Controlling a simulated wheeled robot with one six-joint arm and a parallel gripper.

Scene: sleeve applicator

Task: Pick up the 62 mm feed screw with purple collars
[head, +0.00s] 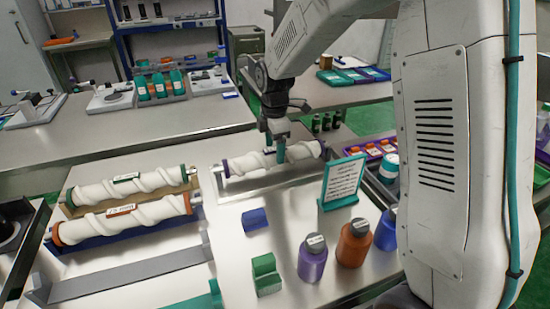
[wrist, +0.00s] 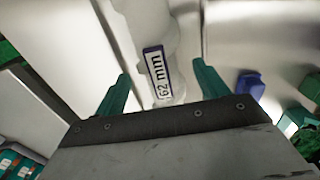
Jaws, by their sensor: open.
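The feed screw with purple collars (head: 243,166) is white and spiral. It lies level across a grey metal cradle (head: 262,186) in the head view, with a purple collar at each end. In the wrist view the screw (wrist: 150,30) carries a label reading "62 mm" with a dark blue border. My gripper (head: 277,154) is over the middle of this screw and hides part of it. In the wrist view my gripper (wrist: 161,84) has its two teal fingers apart, one on each side of the labelled part. I cannot tell whether a finger touches the screw.
Screws with green collars (head: 130,187) and orange collars (head: 125,218) lie at left. A teal-framed sign (head: 342,182) stands at right. Purple (head: 312,260) and orange (head: 354,245) bottles, a blue block (head: 255,220) and a green block (head: 266,275) stand in front.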

